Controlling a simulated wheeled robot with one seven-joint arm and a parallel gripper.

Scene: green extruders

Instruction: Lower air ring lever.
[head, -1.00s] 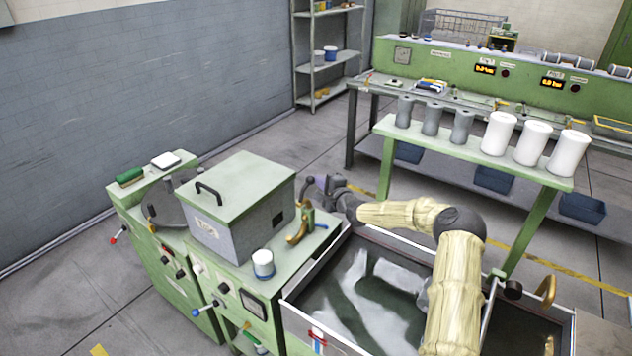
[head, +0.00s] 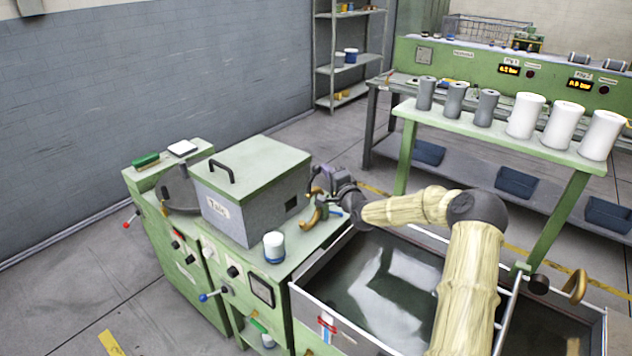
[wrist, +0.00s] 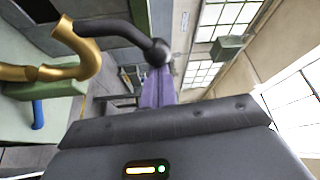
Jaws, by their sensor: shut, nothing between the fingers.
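A brass curved fitting (head: 313,208) stands on the green machine top, beside the grey box. It shows large at the left of the wrist view (wrist: 88,62). A dark rod with a round black knob (wrist: 158,52) extends from beside the fitting in the wrist view; it looks like the air ring lever, roughly level with a slight tilt. My gripper (head: 328,182) is shut and empty, close beside the brass fitting. The wrist view shows its dark body (wrist: 165,140) below the knob; the fingertips are not clear, and I cannot tell whether they touch the lever.
The grey box with a green lid (head: 250,185) stands left of my gripper. A white and blue jar (head: 274,248) sits near the front edge. A water tank (head: 318,302) lies under my arm. Red-knobbed (head: 125,225) and blue-knobbed (head: 204,298) handles stick out in front.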

